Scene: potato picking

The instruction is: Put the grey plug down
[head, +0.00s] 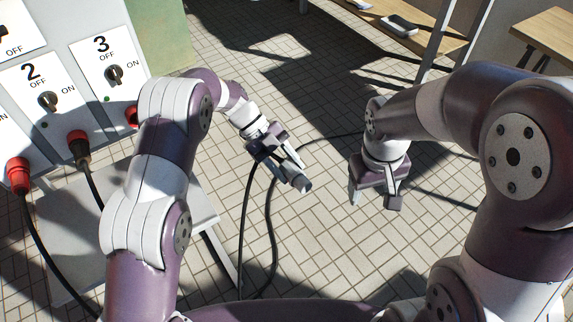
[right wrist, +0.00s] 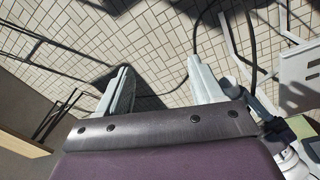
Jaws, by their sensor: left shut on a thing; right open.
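The grey plug (head: 304,185) is in the head view, held up above the tiled floor. My left gripper (head: 292,166) is shut on it, and a black cable hangs down below the gripper to the floor. The plug's body is partly hidden by the fingers. My right gripper (head: 373,198) is open and empty, pointing down over the floor to the right of the plug. Its two fingers also show apart in the right wrist view (right wrist: 160,85), with only floor and cable beyond them.
Shelving (head: 425,38) is at the back right. Cables (head: 247,235) lie over otherwise open floor.

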